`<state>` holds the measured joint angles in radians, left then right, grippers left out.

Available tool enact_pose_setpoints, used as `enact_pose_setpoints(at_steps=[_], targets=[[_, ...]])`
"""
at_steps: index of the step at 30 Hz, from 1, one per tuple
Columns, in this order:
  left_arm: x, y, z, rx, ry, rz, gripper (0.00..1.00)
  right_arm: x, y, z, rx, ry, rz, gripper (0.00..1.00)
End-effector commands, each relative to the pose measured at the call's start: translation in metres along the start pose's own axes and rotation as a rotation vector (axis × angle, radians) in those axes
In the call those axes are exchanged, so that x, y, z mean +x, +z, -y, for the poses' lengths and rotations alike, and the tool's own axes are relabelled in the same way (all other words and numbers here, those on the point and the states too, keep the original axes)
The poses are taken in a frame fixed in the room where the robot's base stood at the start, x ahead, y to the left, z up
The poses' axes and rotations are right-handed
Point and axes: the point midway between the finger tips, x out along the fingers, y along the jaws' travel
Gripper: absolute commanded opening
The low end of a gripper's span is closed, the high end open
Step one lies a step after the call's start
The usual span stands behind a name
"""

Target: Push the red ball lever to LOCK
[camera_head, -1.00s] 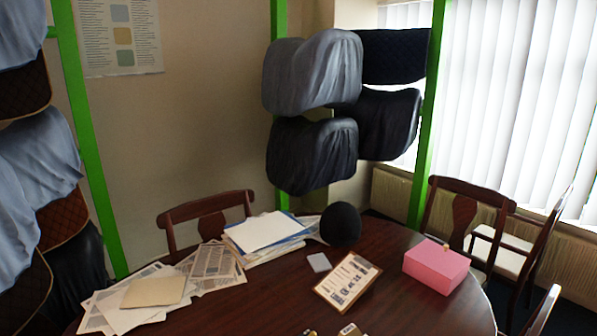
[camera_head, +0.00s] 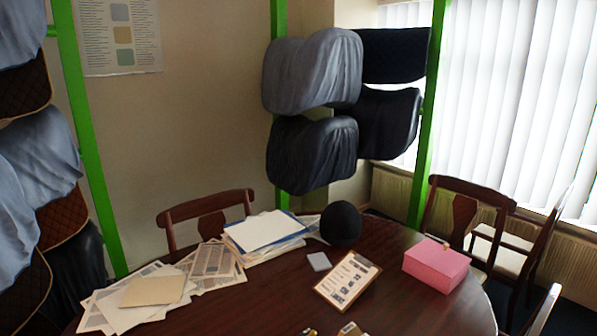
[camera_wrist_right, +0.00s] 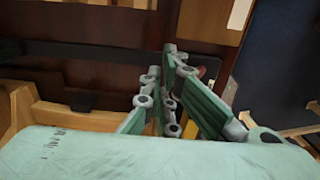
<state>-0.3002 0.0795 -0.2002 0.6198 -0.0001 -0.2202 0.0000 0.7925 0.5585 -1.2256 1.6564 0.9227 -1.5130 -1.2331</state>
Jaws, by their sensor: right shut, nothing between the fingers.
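My right gripper (camera_wrist_right: 178,60) shows in the right wrist view, its green and grey fingers shut and empty. Just behind the fingers is a small patch of red (camera_wrist_right: 201,72); it is too small and too covered to tell whether it is the red ball lever. A bit of yellow (camera_wrist_right: 189,130) shows between the finger links. The red ball lever and any LOCK marking cannot be made out in the head view. My left gripper is in neither view.
In the head view a dark round table (camera_head: 395,318) bears papers (camera_head: 212,262), a clipboard (camera_head: 347,279), a black dome (camera_head: 341,223) and a pink box (camera_head: 436,266). Chairs (camera_head: 465,215) stand around it. Covered saddles (camera_head: 312,155) hang on green posts. Wooden parts surround the gripper in the wrist view.

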Motion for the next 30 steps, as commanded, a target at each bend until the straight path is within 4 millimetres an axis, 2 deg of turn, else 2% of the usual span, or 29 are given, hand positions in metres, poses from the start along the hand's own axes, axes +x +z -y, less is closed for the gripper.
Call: enact_pose_setpoints(at_steps=[30], targets=[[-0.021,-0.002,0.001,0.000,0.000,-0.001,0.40,-0.001,0.000,0.029,0.001,-0.002,0.000,0.00]])
